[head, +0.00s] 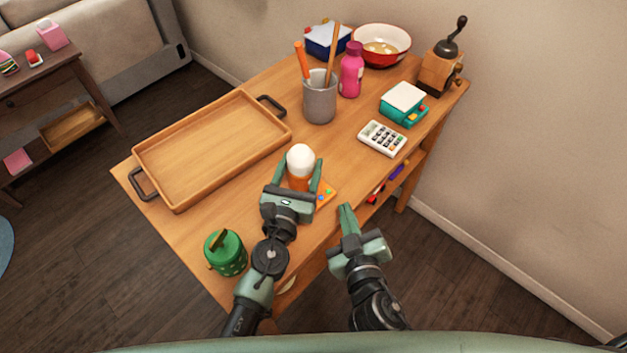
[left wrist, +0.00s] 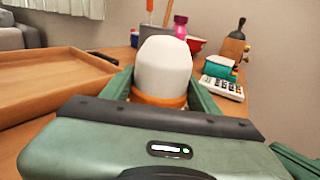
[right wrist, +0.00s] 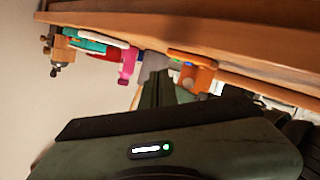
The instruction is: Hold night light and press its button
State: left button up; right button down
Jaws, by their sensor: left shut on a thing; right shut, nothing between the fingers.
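The night light (head: 301,159) has a rounded white top and an orange body, and it stands upright near the table's front edge. An orange part with small coloured buttons (head: 326,194) sticks out at its lower right. My left gripper (head: 302,181) is shut on the night light, with one finger on each side of it. In the left wrist view the white top (left wrist: 163,68) rises between the fingers. My right gripper (head: 346,208) is shut and empty, just off the table's front edge, to the right of the buttons. The orange part also shows in the right wrist view (right wrist: 192,71).
A wooden tray (head: 160,199) lies at left, with a green jar (head: 225,253) in front. A grey cup (head: 320,103), pink bottle (head: 351,70), red bowl (head: 401,40), calculator (head: 383,138), teal scale (head: 403,105) and grinder (head: 440,72) stand behind and to the right.

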aim_at(319, 198)
jog(key=shift+w+a, duration=1.05)
jog(key=shift+w, duration=0.2)
jog(key=shift+w+a, duration=1.05)
jog(key=shift+w, duration=0.2)
jog(key=shift+w+a, duration=0.25)
jog(key=shift+w, duration=0.05)
jog(key=shift+w+a+r, duration=0.1)
jog(key=shift+w+a, duration=0.45)
dwell(1.1)
jog(key=shift+d, duration=0.1)
dwell(0.4)
jog(key=shift+s+d+r, duration=0.1)
jog(key=shift+s+d, duration=0.55)
jog(key=shift+s, duration=0.1)
